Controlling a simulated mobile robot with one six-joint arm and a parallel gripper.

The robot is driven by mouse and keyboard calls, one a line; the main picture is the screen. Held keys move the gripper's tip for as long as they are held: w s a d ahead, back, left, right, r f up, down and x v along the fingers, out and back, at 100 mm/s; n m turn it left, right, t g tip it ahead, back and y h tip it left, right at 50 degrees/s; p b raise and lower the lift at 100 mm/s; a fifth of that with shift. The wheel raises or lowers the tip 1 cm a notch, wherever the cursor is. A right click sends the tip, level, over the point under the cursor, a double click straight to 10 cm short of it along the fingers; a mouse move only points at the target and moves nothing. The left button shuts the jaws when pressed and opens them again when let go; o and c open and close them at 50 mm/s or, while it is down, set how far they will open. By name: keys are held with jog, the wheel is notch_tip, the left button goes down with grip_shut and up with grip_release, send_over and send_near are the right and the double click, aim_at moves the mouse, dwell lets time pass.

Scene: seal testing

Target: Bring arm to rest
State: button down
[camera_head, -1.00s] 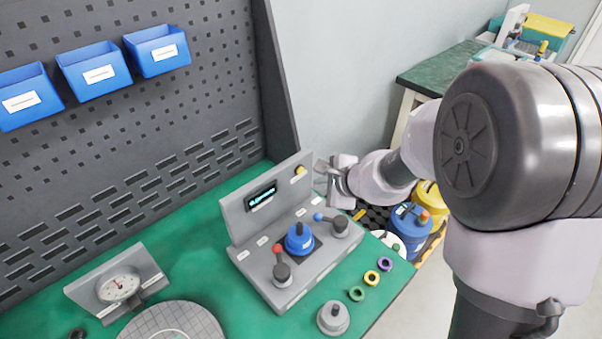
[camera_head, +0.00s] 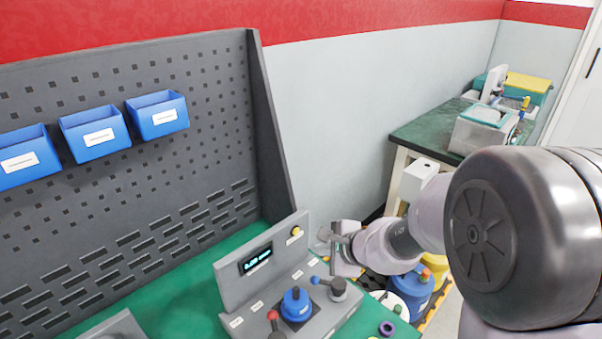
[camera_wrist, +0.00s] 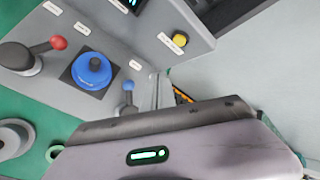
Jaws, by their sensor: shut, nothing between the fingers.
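My gripper (camera_head: 333,240) is at the right side of the grey test station, near the right end of its upright panel, with nothing held. Its fingers are small in the head view and look closed. My arm reaches to it from the right. The grey test station (camera_head: 232,289) stands on the green bench with a lit display (camera_head: 256,259), a yellow button (camera_head: 296,231), a blue part (camera_head: 295,304) in its middle, a red-knobbed lever (camera_head: 272,315) and a blue-knobbed lever (camera_head: 315,280). The wrist view shows the blue part (camera_wrist: 92,68), the red knob (camera_wrist: 59,43) and the yellow button (camera_wrist: 180,40).
A dark pegboard (camera_head: 130,150) with blue bins (camera_head: 157,114) stands behind the bench. Blue and yellow drums stand on the floor beyond the bench's right edge, including a blue drum (camera_head: 412,290). A purple ring (camera_head: 387,328) lies at the front.

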jog(key=s+a+r+n+g+y, duration=0.1)
jog(key=s+a+r+n, duration=0.1)
jog(key=s+r+n, duration=0.75)
jog(key=s+d+r+n+h, duration=0.1)
jog(key=s+d, duration=0.3)
jog(key=s, duration=0.5)
jog(key=s+d+r+n+h, duration=0.2)
jog(key=s+d+h, duration=0.1)
jog(key=s, duration=0.6)
jog(key=shift+d+r+g, duration=0.15)
jog(key=shift+d+g, duration=0.25)
jog(key=shift+d, duration=0.1)
